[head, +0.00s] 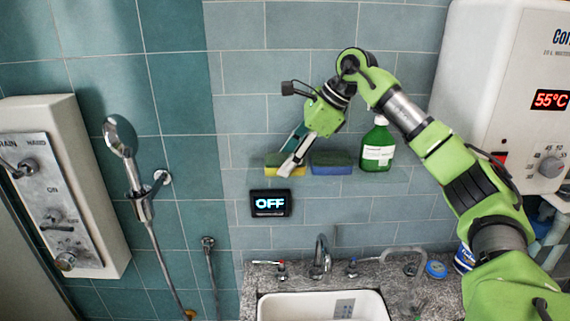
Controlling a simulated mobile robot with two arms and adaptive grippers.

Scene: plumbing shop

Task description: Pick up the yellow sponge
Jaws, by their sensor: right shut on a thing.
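The yellow sponge (272,159) is on the tiled wall side, above the small OFF display. My right gripper (288,162) reaches down to it from the upper right and is shut on it; its fingers cover part of the sponge. A blue sponge (331,168) with a greenish top sits just to the right, close beside it. Whether the yellow sponge still touches its support cannot be told. My left gripper is not in view.
A green bottle (377,148) stands right of the blue sponge. The OFF display (270,204) is below. A sink (322,305) with a faucet (320,256) lies lower down. A white water heater (512,90) is at right, a shower panel (62,190) and shower head (120,136) at left.

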